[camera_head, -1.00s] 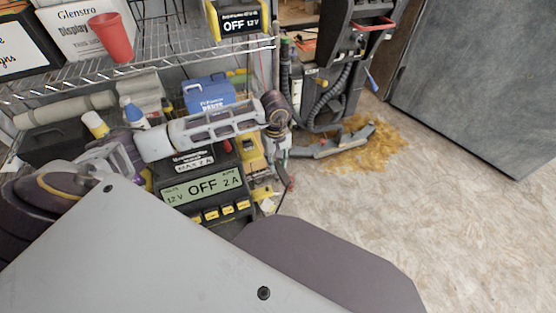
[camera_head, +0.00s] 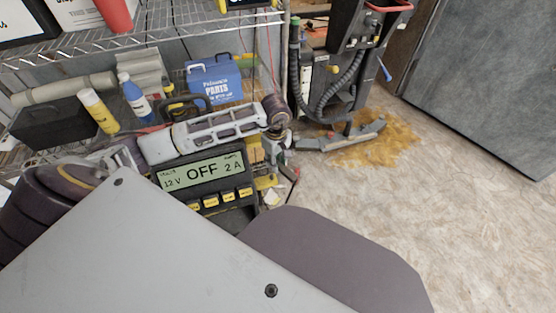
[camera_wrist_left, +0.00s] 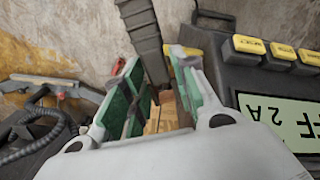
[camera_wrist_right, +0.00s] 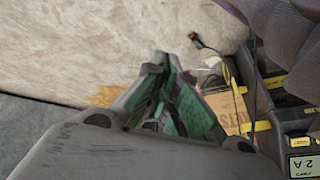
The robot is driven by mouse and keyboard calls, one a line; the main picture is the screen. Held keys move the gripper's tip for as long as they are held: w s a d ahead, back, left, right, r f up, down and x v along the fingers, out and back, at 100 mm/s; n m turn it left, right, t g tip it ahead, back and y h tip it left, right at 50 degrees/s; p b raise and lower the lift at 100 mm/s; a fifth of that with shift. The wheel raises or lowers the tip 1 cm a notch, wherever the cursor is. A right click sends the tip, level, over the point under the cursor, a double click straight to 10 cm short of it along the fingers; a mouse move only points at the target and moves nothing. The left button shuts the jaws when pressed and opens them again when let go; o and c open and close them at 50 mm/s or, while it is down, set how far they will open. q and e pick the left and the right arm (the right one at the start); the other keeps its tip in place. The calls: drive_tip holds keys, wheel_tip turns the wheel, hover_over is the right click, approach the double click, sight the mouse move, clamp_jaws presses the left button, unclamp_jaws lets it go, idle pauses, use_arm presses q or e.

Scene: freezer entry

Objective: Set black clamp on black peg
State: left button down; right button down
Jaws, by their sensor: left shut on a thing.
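My left gripper (camera_wrist_left: 158,62) is shut on a long dark bar-like piece (camera_wrist_left: 141,30), which looks like the black clamp; its far end runs out of the left wrist view. In the head view my left gripper (camera_head: 284,150) is small, right of the battery charger (camera_head: 207,172), and what it holds cannot be made out there. The charger also shows at the right of the left wrist view (camera_wrist_left: 285,110). My right gripper (camera_wrist_right: 162,68) has its fingertips together, with nothing clear between them. I cannot make out the black peg in any view.
A wire shelf (camera_head: 165,38) runs above the charger. A blue parts box (camera_head: 214,82), a blue bottle (camera_head: 135,100) and a yellow bottle (camera_head: 98,110) stand behind my left arm. A black floor machine (camera_head: 352,75) stands at the back. The floor at right is clear.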

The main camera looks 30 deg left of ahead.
use_arm(q)
drive_tip(key=shift+a+f+n+b, duration=0.2)
drive_tip(key=shift+f+b, duration=0.25)
drive_tip(key=shift+f, duration=0.3)
drive_tip(key=shift+a+f+n+b, duration=0.1)
drive_tip(key=shift+f+n+b, duration=0.25)
drive_tip(key=shift+f, duration=0.45)
use_arm(e)
drive_tip(key=shift+a+r+t, duration=0.3)
drive_tip(key=shift+a+r, duration=0.15)
drive_tip(key=shift+r, duration=0.15)
drive_tip(key=shift+y, duration=0.3)
drive_tip(key=shift+f, duration=0.15)
use_arm(q)
drive_tip(key=shift+f+b, duration=0.25)
drive_tip(key=shift+b, duration=0.15)
drive_tip(key=shift+f+b, duration=0.5)
drive_tip(key=shift+f, duration=0.2)
drive_tip(key=shift+f+b, duration=0.35)
drive_tip(key=shift+f, duration=0.1)
drive_tip(key=shift+f+b, duration=0.35)
drive_tip(key=shift+f, duration=0.15)
use_arm(e)
drive_tip(key=shift+t, duration=0.4)
drive_tip(key=f, duration=0.4)
drive_tip(key=shift+a+f, duration=0.2)
drive_tip(key=shift+a, duration=0.15)
